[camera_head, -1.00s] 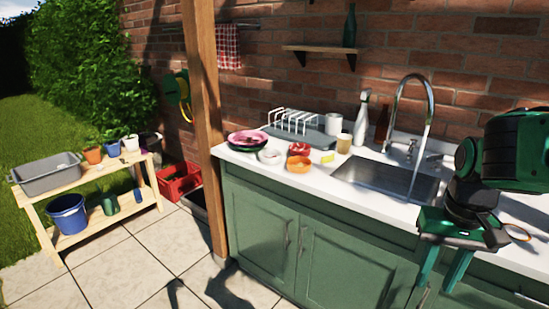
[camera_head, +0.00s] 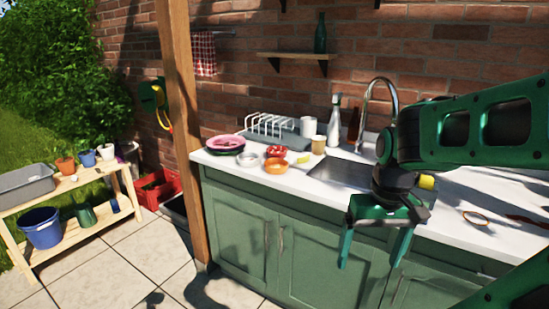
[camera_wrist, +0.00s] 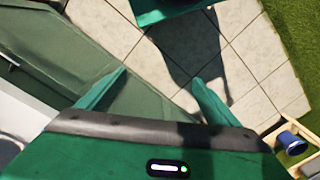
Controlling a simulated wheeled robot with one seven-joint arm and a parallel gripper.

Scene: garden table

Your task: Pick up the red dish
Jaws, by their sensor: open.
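The red dish (camera_head: 277,151) is small and sits on the white counter (camera_head: 236,172), behind an orange bowl (camera_head: 276,166). It is not visible in the wrist view. My gripper (camera_head: 370,262) is open and empty, pointing down in front of the green cabinet, to the right of the dish and below counter height. In the wrist view my gripper (camera_wrist: 158,78) has its fingers spread above the paving, with nothing between them.
A white bowl (camera_head: 248,159), pink plate (camera_head: 226,141), yellow sponge (camera_head: 305,158) and tan cup (camera_head: 319,144) stand near the dish. A dish rack (camera_head: 268,126) and spray bottle (camera_head: 334,122) are behind. The sink (camera_head: 342,173) and faucet (camera_head: 393,92) are to the right.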

